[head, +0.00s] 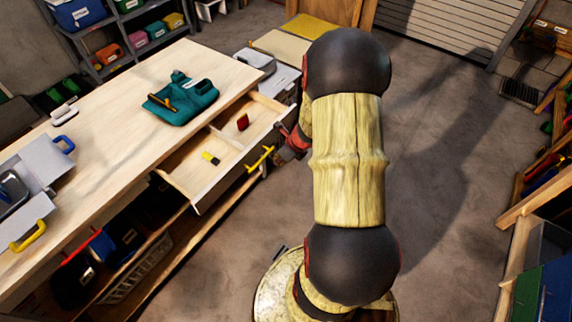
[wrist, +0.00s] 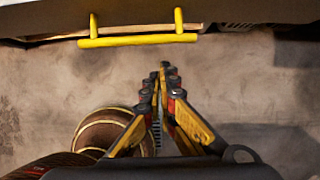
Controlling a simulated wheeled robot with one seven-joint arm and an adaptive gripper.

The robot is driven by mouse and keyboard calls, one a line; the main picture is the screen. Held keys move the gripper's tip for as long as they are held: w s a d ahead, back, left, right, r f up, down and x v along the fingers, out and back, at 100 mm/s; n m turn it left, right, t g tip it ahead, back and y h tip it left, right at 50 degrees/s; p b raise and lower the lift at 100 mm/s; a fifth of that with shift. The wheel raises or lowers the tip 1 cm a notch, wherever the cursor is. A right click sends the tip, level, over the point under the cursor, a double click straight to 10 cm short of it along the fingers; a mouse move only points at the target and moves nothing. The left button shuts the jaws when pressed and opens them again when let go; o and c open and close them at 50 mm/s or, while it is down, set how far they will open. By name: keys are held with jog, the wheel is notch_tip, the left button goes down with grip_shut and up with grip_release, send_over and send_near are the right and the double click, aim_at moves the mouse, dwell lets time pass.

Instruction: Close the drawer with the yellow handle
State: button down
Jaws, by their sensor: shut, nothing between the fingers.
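The drawer (head: 227,167) with the yellow handle (head: 261,159) stands pulled out from under the wooden workbench. A small yellow item (head: 211,158) and a small red item (head: 243,122) lie inside it. My gripper (head: 292,146) is in front of the drawer, just right of the handle, partly hidden by my arm. In the wrist view the yellow handle (wrist: 138,40) runs across the top, on the drawer's front edge. My gripper (wrist: 163,68) points toward it with its fingers together and nothing between them. The fingertips appear apart from the handle.
The workbench top (head: 110,150) carries a teal tool case (head: 180,98) and a grey box with a yellow handle (head: 30,225) at the left. A lower shelf (head: 150,270) holds dark bins. Grey shelving (head: 105,60) stands behind. The floor (head: 440,170) to the right is clear.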

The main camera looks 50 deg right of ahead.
jog(key=shift+w+a+r, duration=0.15)
jog(key=shift+w+r, duration=0.05)
jog(key=shift+w, duration=0.6)
jog(key=shift+w, duration=0.1)
